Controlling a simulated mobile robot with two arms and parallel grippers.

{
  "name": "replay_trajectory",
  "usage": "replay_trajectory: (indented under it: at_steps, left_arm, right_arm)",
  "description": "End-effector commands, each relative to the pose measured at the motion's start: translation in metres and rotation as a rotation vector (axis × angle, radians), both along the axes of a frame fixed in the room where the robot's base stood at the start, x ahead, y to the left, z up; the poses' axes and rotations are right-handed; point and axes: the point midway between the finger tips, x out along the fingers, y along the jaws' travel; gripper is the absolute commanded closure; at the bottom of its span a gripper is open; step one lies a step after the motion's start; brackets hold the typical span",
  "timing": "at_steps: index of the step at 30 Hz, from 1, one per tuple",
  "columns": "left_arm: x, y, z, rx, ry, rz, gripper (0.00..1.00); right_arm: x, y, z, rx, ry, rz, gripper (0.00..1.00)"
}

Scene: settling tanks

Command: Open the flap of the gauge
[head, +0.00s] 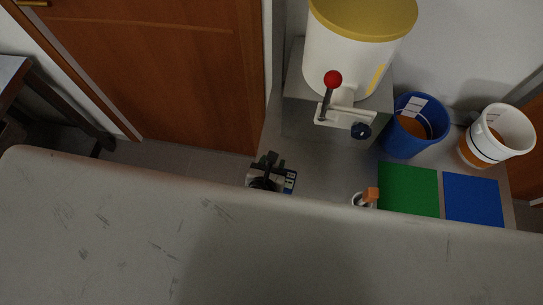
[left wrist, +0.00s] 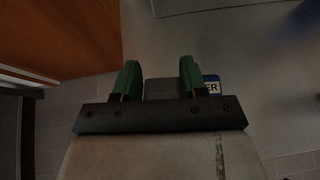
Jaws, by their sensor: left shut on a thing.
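My left gripper (left wrist: 159,80) has green fingertips on a dark bar in the left wrist view. It is shut on a grey piece (left wrist: 160,89) between its fingertips. This piece seems to be part of the gauge, but I cannot tell whether it is the flap. A blue and white label (left wrist: 211,84) ending in "ER" shows just right of the fingers. In the head view, a small dark shape at the bench's left edge seems to be my left gripper (head: 267,172), with a label (head: 290,182) beside it. The gauge's dial is hidden. My right gripper is not in view.
A white tank (head: 345,60) with yellow lid and red-knobbed lever (head: 332,80) stands behind. To its right are a blue bucket (head: 402,140) and white bucket (head: 512,128). Green (head: 408,188) and blue (head: 472,198) mats and an orange-topped item (head: 371,194) lie nearer.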

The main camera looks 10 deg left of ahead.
Motion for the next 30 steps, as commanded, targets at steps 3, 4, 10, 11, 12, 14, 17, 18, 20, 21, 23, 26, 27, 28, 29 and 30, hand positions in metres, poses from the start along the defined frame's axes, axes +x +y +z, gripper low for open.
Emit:
replay_trajectory:
  at_steps: [3, 4, 10, 11, 12, 14, 17, 18, 20, 21, 23, 26, 27, 28, 29, 30]
  left_arm:
    - [0.002, 0.0, 0.004, 0.004, 0.038, 0.0, 0.81]
    - [0.002, 0.0, 0.003, 0.003, 0.047, 0.0, 0.81]
    - [0.003, 0.0, 0.001, 0.009, 0.087, -0.001, 0.81]
    - [0.003, 0.0, 0.001, 0.008, 0.09, 0.0, 0.81]
    - [0.004, 0.0, 0.001, 0.008, 0.094, 0.0, 0.81]
    - [0.004, -0.001, 0.001, 0.009, 0.097, 0.0, 0.81]
    - [0.004, 0.0, 0.0, 0.01, 0.099, -0.001, 0.81]
    - [0.004, 0.0, 0.0, 0.01, 0.099, -0.001, 0.81]
    - [0.004, 0.0, 0.0, 0.01, 0.099, -0.001, 0.81]
    - [0.004, 0.0, 0.0, 0.01, 0.099, -0.001, 0.81]
    - [0.004, 0.0, 0.0, 0.01, 0.099, -0.001, 0.81]
    - [0.004, 0.0, 0.0, 0.01, 0.099, -0.001, 0.55]
    - [0.004, 0.0, 0.0, 0.01, 0.099, -0.001, 0.49]
    - [0.003, 0.0, 0.0, 0.01, 0.099, -0.001, 0.47]
    - [0.003, 0.0, 0.0, 0.009, 0.1, 0.0, 0.47]
    - [0.003, 0.0, 0.0, 0.009, 0.1, 0.0, 0.47]
  right_arm:
    - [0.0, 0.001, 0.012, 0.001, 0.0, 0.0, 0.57]
    - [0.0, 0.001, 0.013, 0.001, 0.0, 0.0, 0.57]
    - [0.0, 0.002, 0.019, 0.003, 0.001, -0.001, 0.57]
    - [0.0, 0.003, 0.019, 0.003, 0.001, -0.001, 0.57]
    - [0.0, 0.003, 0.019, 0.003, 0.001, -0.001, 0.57]
    - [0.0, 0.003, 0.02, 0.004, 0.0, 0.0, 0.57]
    - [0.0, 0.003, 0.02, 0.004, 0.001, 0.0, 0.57]
    - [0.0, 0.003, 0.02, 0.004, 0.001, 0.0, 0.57]
    - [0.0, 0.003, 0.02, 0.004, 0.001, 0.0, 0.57]
    - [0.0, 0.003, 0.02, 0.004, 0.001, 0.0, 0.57]
    - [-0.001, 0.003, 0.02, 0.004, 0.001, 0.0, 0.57]
    - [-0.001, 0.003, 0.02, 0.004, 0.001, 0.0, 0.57]
    - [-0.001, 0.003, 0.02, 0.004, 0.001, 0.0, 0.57]
    - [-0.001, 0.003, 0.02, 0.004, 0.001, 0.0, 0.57]
    - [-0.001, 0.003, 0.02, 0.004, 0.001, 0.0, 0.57]
    - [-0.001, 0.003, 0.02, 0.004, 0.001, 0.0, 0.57]
